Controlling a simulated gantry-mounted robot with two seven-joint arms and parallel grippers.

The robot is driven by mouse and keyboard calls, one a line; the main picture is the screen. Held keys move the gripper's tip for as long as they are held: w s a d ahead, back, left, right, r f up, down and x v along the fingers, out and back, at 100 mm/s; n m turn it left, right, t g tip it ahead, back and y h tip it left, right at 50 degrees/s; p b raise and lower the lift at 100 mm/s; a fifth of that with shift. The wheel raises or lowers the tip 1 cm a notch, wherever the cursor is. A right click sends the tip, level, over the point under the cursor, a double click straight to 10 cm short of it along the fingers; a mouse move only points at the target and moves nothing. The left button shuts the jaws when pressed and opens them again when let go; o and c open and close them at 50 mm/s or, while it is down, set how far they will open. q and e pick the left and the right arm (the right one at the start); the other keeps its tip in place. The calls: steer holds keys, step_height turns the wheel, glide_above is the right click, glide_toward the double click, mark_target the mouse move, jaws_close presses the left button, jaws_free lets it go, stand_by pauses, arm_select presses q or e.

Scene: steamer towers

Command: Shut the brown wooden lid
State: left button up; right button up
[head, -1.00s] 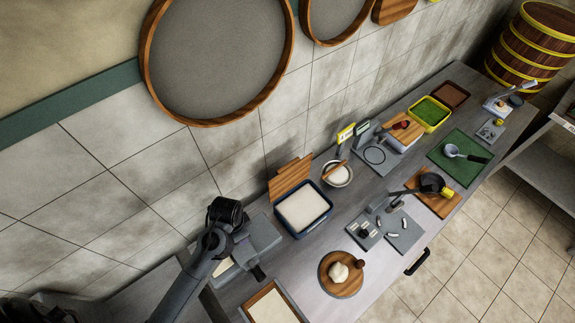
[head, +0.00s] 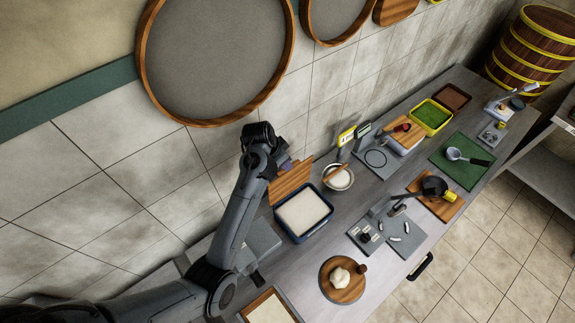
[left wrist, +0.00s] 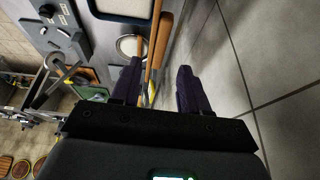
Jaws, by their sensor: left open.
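The brown wooden lid (head: 293,183) stands open, leaning up at the wall side of a blue-rimmed box (head: 289,235) with pale, flat contents. My left gripper (head: 286,164) is by the lid's upper left part, with my wrist hiding some of the lid. In the left wrist view, my left gripper (left wrist: 158,82) is open with dark fingers and nothing between their tips. The lid (left wrist: 154,38) shows there nearly edge-on, just beyond the fingertips; I cannot tell whether they touch. My right gripper is not in view.
A white bowl (head: 339,179) with a wooden stick across it stands right of the box. A round board (head: 341,293) with dough is in front. The tiled wall (head: 180,160) is close behind the lid. Bare counter (head: 305,268) lies in front of the box.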

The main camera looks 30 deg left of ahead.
arm_select(q)
glide_above(289, 181)
steer(key=a, duration=0.1)
steer(key=f, duration=0.4)
steer(key=w+f, duration=0.1)
steer(key=f, duration=0.1)
jaws_close()
